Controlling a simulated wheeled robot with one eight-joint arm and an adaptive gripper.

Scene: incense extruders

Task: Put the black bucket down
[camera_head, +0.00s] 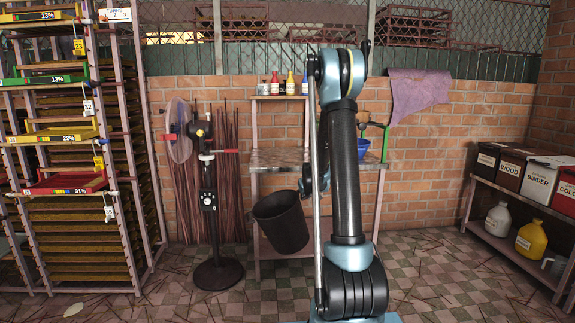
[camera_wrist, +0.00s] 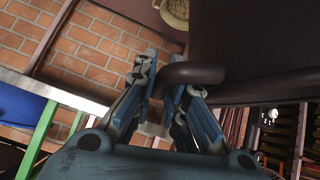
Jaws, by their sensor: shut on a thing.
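The black bucket (camera_head: 281,222) hangs tilted in front of the small workbench, left of my arm in the head view. Its dark side (camera_wrist: 262,45) fills the upper right of the wrist view. My gripper (camera_wrist: 165,80) is shut on the bucket's curved handle (camera_wrist: 193,72), with a finger on each side of it. In the head view, the gripper is mostly hidden behind my arm. Whether the bucket's bottom touches anything is hard to tell; it appears to be above the floor.
The workbench (camera_head: 275,160) has a shelf of small bottles and a blue container (camera_head: 362,148). A pedestal fan (camera_head: 208,195) stands left of the bucket. A tray rack (camera_head: 65,150) is at far left, a shelf of labelled bins (camera_head: 505,165) at right. The checkered floor (camera_head: 430,275) is clear of large objects.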

